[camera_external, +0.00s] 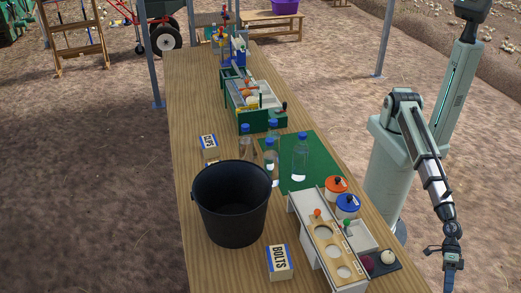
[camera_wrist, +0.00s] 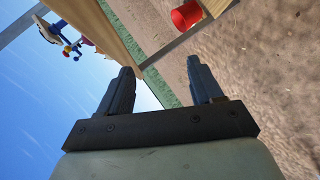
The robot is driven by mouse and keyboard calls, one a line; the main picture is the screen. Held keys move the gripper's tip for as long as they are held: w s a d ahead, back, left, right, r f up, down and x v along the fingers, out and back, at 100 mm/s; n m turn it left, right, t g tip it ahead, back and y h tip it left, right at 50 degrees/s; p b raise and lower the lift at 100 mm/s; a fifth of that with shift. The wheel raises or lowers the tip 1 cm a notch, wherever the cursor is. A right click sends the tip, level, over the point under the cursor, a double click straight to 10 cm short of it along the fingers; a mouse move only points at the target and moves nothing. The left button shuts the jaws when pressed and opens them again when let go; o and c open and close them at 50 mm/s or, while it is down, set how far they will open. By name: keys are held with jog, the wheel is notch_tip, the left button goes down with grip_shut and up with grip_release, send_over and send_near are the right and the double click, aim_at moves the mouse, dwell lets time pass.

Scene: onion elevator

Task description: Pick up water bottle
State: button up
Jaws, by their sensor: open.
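Several clear water bottles with blue caps stand upright on the table. One water bottle (camera_external: 300,160) stands on the green mat (camera_external: 318,149); others (camera_external: 271,163) stand close to its left, near the bucket. My gripper (camera_external: 447,262) hangs off the right side of the table, low and apart from the bottles. In the wrist view my gripper (camera_wrist: 163,92) has its two dark fingers spread with nothing between them. No bottle shows in the wrist view.
A black bucket (camera_external: 233,215) stands in front of the bottles. A BOLTS box (camera_external: 279,262), a sorting board with round holes (camera_external: 327,240), and orange and blue-lidded jars (camera_external: 347,206) fill the near end of the wooden table (camera_external: 188,98). A green crate (camera_external: 250,121) stands behind the bottles.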

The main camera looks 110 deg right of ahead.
jog(key=w+d+r+n+t, duration=0.2)
jog(key=w+d+r+n, duration=0.1)
jog(key=r, duration=0.3)
jog(key=w+d+r+n+t, duration=0.1)
jog(key=w+d+r+n, duration=0.1)
jog(key=w+r+n, duration=0.3)
jog(key=w+d+r+t+h, duration=0.55)
jog(key=w+d, duration=0.25)
jog(key=d, duration=0.3)
jog(key=w+d+r+m+h, duration=0.2)
jog(key=w+d+h, duration=0.3)
jog(key=d, duration=0.5)
jog(key=w+d+r+m+h, duration=0.25)
jog(key=w+d+h, duration=0.25)
jog(key=d, duration=0.5)
jog(key=d+r+m+g+h, duration=0.2)
jog(key=d+h, duration=0.3)
jog(key=d, duration=0.4)
jog(key=d+r+m+g+h, duration=0.2)
jog(key=d+h, duration=0.3)
jog(key=d, duration=0.4)
jog(key=shift+n+y, duration=0.25)
jog(key=shift+r+x, duration=0.1)
jog(key=shift+x, duration=3.4)
jog(key=shift+r+x, duration=0.15)
jog(key=shift+x, duration=3.35)
jog(key=shift+s+d, duration=0.15)
jog(key=shift+s, duration=0.05)
jog(key=shift+c, duration=0.3)
